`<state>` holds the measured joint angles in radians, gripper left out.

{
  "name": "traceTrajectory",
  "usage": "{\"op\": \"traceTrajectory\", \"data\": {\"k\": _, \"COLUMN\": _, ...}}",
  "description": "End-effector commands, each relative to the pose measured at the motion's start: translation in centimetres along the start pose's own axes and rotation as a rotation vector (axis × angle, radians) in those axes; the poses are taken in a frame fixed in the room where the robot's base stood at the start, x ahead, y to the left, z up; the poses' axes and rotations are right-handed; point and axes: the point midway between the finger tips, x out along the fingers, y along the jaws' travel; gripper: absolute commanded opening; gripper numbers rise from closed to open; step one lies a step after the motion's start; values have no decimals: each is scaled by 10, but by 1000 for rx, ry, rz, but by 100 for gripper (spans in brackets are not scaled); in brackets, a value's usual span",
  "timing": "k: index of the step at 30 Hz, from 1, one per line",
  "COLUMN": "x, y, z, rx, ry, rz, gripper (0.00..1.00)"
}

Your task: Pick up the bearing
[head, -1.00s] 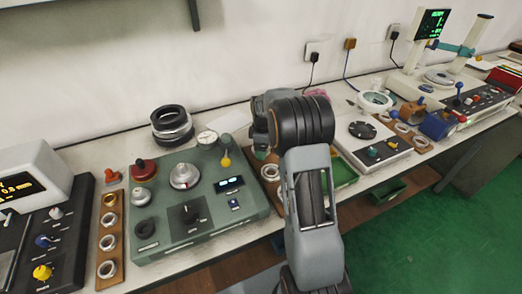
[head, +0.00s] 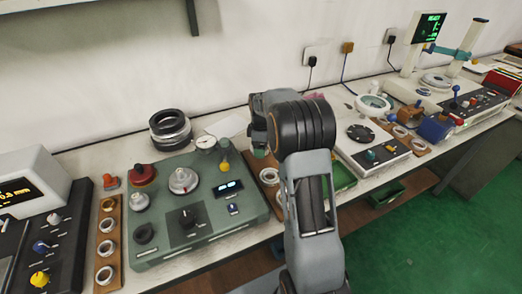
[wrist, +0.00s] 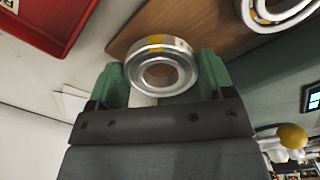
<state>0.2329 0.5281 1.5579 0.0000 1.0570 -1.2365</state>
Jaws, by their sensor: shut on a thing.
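In the wrist view, a silver bearing ring (wrist: 161,65) with a yellowish mark on its rim sits between the two green fingers of my gripper (wrist: 162,78). The gripper is shut on it, one finger at each side. Whether the ring is clear of the wooden board (wrist: 190,22) behind it I cannot tell. In the head view my arm hides most of the gripper and the ring; only a green fingertip part (head: 259,152) shows.
Another ring (wrist: 272,14) lies on the board at upper right. A red tray (wrist: 40,32) is at upper left. In the head view a green instrument box (head: 200,215) stands left of my arm, and a white device (head: 365,150) stands to the right. Black stacked rings (head: 170,128) are behind.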

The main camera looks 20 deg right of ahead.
Motion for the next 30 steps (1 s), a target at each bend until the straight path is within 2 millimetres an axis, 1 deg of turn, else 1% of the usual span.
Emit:
{"op": "traceTrajectory", "data": {"k": 1, "x": -11, "y": -1, "z": 0, "rx": 0, "ry": 2, "rz": 7, "gripper": 40}}
{"op": "traceTrajectory", "data": {"k": 2, "x": -16, "y": -6, "z": 0, "rx": -1, "ry": 2, "rz": 6, "gripper": 40}}
{"op": "traceTrajectory", "data": {"k": 10, "x": -70, "y": -54, "z": 5, "rx": -2, "ry": 3, "rz": 7, "gripper": 40}}
{"op": "traceTrajectory", "data": {"k": 12, "x": -75, "y": -71, "z": 7, "rx": -2, "ry": 2, "rz": 6, "gripper": 40}}
{"op": "traceTrajectory", "data": {"k": 15, "x": -84, "y": -91, "z": 9, "rx": -1, "ry": 2, "rz": 6, "gripper": 40}}
{"op": "traceTrajectory", "data": {"k": 18, "x": -91, "y": -108, "z": 10, "rx": -2, "ry": 2, "rz": 4, "gripper": 40}}
{"op": "traceTrajectory", "data": {"k": 21, "x": -96, "y": -121, "z": 12, "rx": -1, "ry": 2, "rz": 5, "gripper": 40}}
{"op": "traceTrajectory", "data": {"k": 25, "x": -102, "y": -132, "z": 13, "rx": -1, "ry": 1, "rz": 3, "gripper": 40}}
{"op": "traceTrajectory", "data": {"k": 30, "x": -111, "y": -138, "z": 14, "rx": -1, "ry": 1, "rz": 3, "gripper": 40}}
